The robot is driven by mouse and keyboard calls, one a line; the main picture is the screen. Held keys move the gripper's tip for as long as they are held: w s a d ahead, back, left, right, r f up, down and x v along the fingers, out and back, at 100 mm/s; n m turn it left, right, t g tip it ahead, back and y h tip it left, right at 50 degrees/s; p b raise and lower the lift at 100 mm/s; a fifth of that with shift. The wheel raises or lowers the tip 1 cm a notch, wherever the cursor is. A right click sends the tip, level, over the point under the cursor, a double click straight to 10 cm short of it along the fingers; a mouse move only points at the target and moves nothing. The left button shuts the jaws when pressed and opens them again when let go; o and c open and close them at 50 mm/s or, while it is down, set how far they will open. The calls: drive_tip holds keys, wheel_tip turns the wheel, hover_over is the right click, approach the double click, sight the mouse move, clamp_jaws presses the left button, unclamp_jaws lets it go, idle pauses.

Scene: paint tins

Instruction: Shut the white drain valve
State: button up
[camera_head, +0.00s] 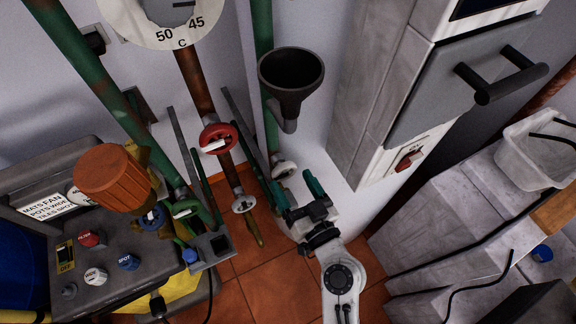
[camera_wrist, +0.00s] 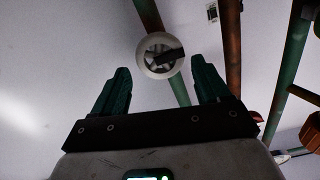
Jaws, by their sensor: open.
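The white drain valve is a round white handwheel (camera_head: 284,170) low on the green pipe below the dark funnel. It also shows in the wrist view (camera_wrist: 147,64), with a dark piece across its middle. My gripper (camera_head: 292,178) is open, its two green fingers spread and empty. In the wrist view the wheel lies ahead of and roughly between the fingertips (camera_wrist: 163,76). The fingers appear apart from the wheel. I cannot tell from the wheel how far the valve is turned.
A red handwheel (camera_head: 209,134) and another pale wheel (camera_head: 243,205) sit on the rusty pipe to the left. The funnel (camera_head: 290,78) hangs above. A grey cabinet (camera_head: 392,90) stands right. An orange-handled valve (camera_head: 113,178) and a control box with knobs are left.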

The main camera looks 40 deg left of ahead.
sight(287, 174)
drive_tip(key=shift+p+x, duration=0.3)
drive_tip(key=shift+x, duration=1.9)
drive_tip(key=c, duration=0.7)
drive_tip(key=shift+o, duration=0.2)
